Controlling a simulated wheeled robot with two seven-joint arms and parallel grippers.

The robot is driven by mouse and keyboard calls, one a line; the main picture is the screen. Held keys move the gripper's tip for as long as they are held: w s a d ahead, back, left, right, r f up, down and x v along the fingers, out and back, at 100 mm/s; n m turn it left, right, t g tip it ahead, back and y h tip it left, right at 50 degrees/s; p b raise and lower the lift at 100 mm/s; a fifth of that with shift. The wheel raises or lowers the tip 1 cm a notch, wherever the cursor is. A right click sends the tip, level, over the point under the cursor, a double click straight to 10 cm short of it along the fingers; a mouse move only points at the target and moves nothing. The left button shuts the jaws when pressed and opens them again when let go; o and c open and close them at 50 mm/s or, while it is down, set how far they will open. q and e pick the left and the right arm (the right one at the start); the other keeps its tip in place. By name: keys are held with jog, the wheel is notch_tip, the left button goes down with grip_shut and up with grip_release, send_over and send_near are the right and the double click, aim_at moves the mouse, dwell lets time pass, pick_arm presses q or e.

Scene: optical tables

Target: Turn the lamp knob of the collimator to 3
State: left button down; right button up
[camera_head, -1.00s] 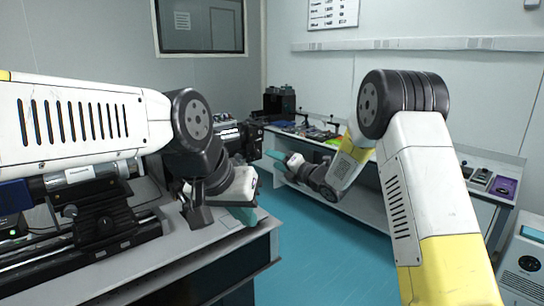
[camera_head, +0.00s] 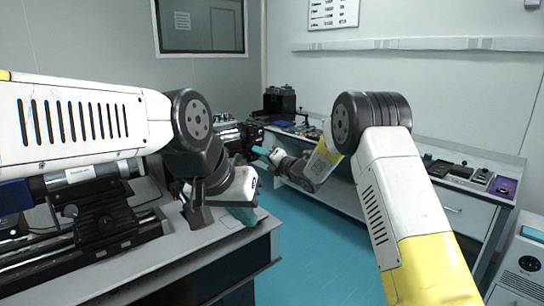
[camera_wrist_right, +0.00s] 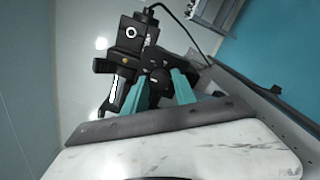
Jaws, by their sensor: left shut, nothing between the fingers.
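A silver tube with a printed label, which looks like the collimator (camera_head: 85,174), lies on a black rail mount at the left of the near table in the head view. I cannot make out a lamp knob or its numbers. My left gripper (camera_head: 245,216), with teal fingers, is shut and empty near that table's front right corner. My right gripper (camera_head: 264,153) is farther back, beyond the corner. In the right wrist view its teal fingers (camera_wrist_right: 160,90) are spread, with nothing clearly held. A black instrument (camera_wrist_right: 130,50) with a white ring mark and a cable shows beyond them.
A black instrument (camera_head: 236,133) stands at the back of the near table (camera_head: 195,255). A second bench (camera_head: 440,170) along the right wall carries small items and a purple piece (camera_head: 505,187). The blue floor (camera_head: 325,245) between is clear. A white cabinet (camera_head: 523,262) stands at lower right.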

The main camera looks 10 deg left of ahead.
grip_shut()
jog(key=shift+m, duration=0.4)
jog(key=m, duration=2.5)
jog(key=shift+f+m, duration=0.1)
jog(key=shift+m, duration=0.3)
jog(key=shift+o, duration=2.4)
grip_release()
